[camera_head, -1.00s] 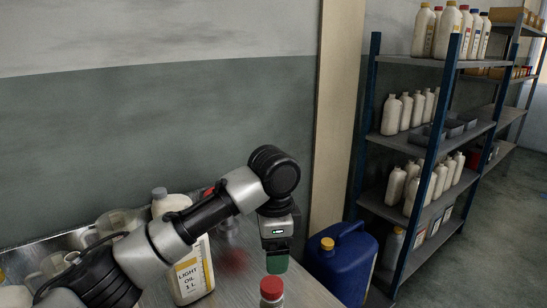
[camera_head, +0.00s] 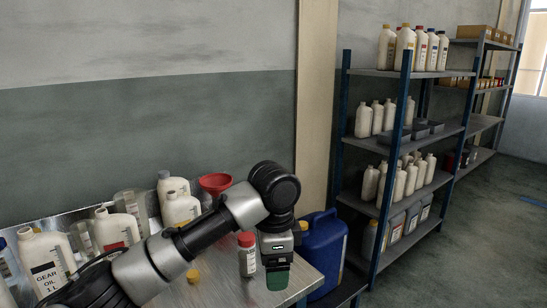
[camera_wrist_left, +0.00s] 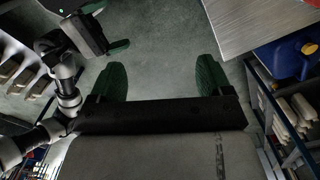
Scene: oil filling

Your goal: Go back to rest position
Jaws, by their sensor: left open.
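My left gripper (camera_head: 277,278) shows in the head view with green fingertips pointing down near the table's right edge. Its fingers overlap there. In the left wrist view my left gripper (camera_wrist_left: 161,82) has its two green fingers wide apart with only floor between them. My right gripper (camera_wrist_left: 110,28) shows at the upper left of the left wrist view, its green fingers apart and nothing seen between them. A small bottle with a red cap (camera_head: 247,258) stands on the table just left of my left gripper in the head view.
The metal table (camera_head: 222,293) holds several white bottles, a gear oil bottle (camera_head: 46,262), a red funnel (camera_head: 215,183) and a yellow cap (camera_head: 193,275). A blue canister (camera_head: 323,250) stands right of it. A loaded shelf rack (camera_head: 405,150) stands farther right, beside open floor.

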